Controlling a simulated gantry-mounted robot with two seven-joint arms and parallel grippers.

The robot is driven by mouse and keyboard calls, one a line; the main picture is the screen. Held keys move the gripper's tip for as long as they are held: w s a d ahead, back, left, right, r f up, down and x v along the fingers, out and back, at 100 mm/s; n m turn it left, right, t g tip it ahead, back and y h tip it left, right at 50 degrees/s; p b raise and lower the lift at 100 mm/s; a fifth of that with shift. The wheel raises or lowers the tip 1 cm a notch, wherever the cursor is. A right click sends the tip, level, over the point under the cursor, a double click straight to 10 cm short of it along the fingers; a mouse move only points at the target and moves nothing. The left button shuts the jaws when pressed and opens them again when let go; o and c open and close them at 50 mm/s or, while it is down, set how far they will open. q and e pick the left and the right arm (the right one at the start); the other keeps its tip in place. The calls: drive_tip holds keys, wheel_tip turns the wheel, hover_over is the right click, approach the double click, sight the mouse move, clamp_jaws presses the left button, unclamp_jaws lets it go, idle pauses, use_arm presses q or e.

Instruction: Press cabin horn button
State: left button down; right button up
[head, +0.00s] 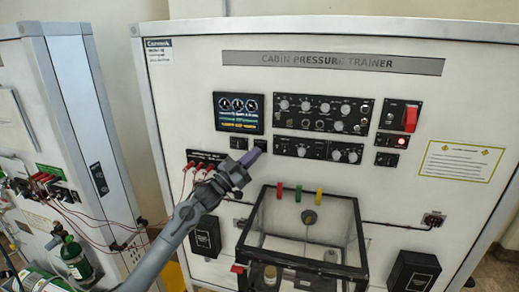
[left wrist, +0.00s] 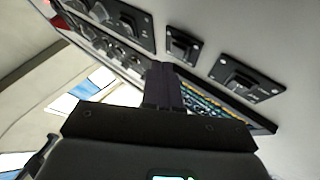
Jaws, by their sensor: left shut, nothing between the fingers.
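My left gripper (head: 254,154) is shut and empty, its purplish fingertips just below two small black switch panels on the trainer front. The left panel (head: 239,143) and the right panel (head: 261,144) sit under the display. In the left wrist view the shut fingers (left wrist: 163,70) point up between the smaller panel (left wrist: 183,47) and the display. The wider panel (left wrist: 245,78) is to their right and bears a small label. I cannot read which one is the cabin horn button. Contact cannot be told. My right gripper is not in view.
The lit display (head: 238,113) is above the panels. Knob panels (head: 321,112) are to its right, with a red guarded switch (head: 411,118) farther right. A clear box with a black frame (head: 305,191) juts out below. Cables and a green cylinder (head: 75,255) are at left.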

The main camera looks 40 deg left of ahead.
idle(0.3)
use_arm(q)
drive_tip(key=shift+w+a, duration=0.2)
drive_tip(key=shift+w, duration=0.2)
idle(0.5)
drive_tip(key=shift+w+a+b, duration=0.15)
drive_tip(key=shift+w+b, duration=0.25)
idle(0.6)
drive_tip(key=shift+f, duration=0.1)
drive_tip(key=shift+s+d+p, duration=0.3)
drive_tip(key=shift+s+p, duration=0.1)
drive_tip(key=shift+s, duration=0.35)
drive_tip(key=shift+s+d+p, duration=0.3)
drive_tip(key=shift+s, duration=0.5)
drive_tip(key=shift+s+d+p, duration=0.25)
drive_tip(key=shift+s+d, duration=0.1)
drive_tip(key=shift+s, duration=0.4)
drive_tip(key=shift+s+d+p, duration=0.3)
drive_tip(key=shift+s, duration=0.5)
